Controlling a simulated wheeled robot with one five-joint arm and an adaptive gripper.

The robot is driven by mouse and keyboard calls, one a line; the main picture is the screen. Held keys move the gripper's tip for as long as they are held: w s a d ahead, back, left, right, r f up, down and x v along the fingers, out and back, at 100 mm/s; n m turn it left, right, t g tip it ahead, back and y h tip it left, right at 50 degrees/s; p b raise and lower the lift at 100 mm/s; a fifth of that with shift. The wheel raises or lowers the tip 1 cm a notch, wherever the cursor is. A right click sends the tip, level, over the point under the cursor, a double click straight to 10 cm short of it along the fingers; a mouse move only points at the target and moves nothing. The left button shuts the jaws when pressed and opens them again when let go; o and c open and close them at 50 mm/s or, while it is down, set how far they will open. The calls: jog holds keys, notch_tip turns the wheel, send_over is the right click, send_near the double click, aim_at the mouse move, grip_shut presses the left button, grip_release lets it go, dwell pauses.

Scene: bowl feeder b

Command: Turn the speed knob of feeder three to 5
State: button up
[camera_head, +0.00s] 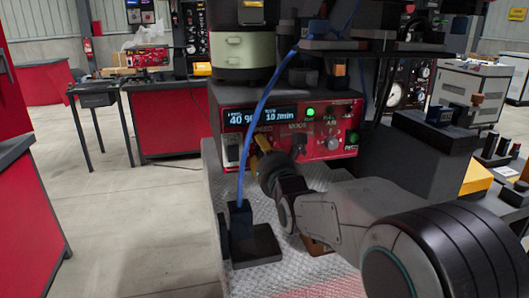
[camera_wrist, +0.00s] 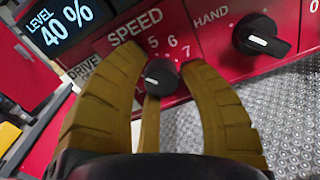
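The speed knob (camera_wrist: 161,77) is small, round and black, with a pale mark on its left part. It sits below the SPEED label on the red panel (camera_wrist: 205,22); the scale figures 5, 6 and 7 show above and right of it. My gripper (camera_wrist: 163,75) has its tan fingers around the knob, tips close to its left and right sides, another finger below. Whether they touch it I cannot tell. In the head view my gripper (camera_head: 259,141) reaches the red feeder front (camera_head: 315,148) and hides the knob. The display (camera_head: 258,117) reads 40 % and 10/min.
A larger black HAND knob (camera_wrist: 261,35) is right of the speed knob. A blue cable (camera_head: 264,102) runs down in front of the feeder to a dark stand (camera_head: 241,222). Machines stand close on the right; open floor (camera_head: 135,225) lies at left.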

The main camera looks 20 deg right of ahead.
jog(key=shift+r, duration=0.1)
grip_shut()
jog(key=shift+r, duration=0.15)
dwell(0.4)
jog(key=shift+m+b, duration=0.4)
jog(key=shift+b, duration=0.4)
jog(key=shift+d+m+b, duration=0.1)
jog(key=shift+m+b, duration=4.2)
jog(key=shift+b, duration=2.9)
